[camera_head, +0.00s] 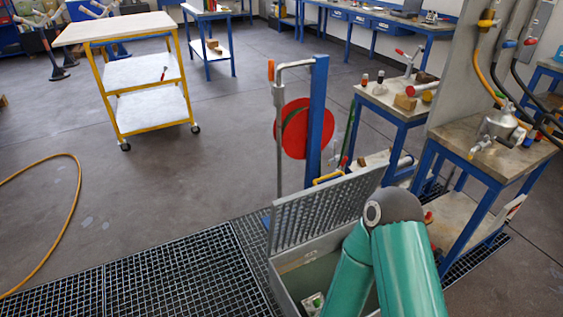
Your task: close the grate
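The grate (318,213) is a grey perforated panel right of the middle. It stands raised and tilted along the back edge of a grey sunken box (292,262), so the box is open. Part of the box's inside shows, with a small white and green item (313,303) low in it. My green arm with a dark elbow joint comes in from the bottom right and covers the right part of the box and the grate's right end. No gripper fingers show. My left arm is out of view.
Floor grating (180,275) lies left of the box. A blue post (317,120) with a red disc (292,130) stands behind the grate. Blue-legged benches (490,150) stand at right. A yellow cart (145,85) and hose (75,205) are at left, with clear floor between.

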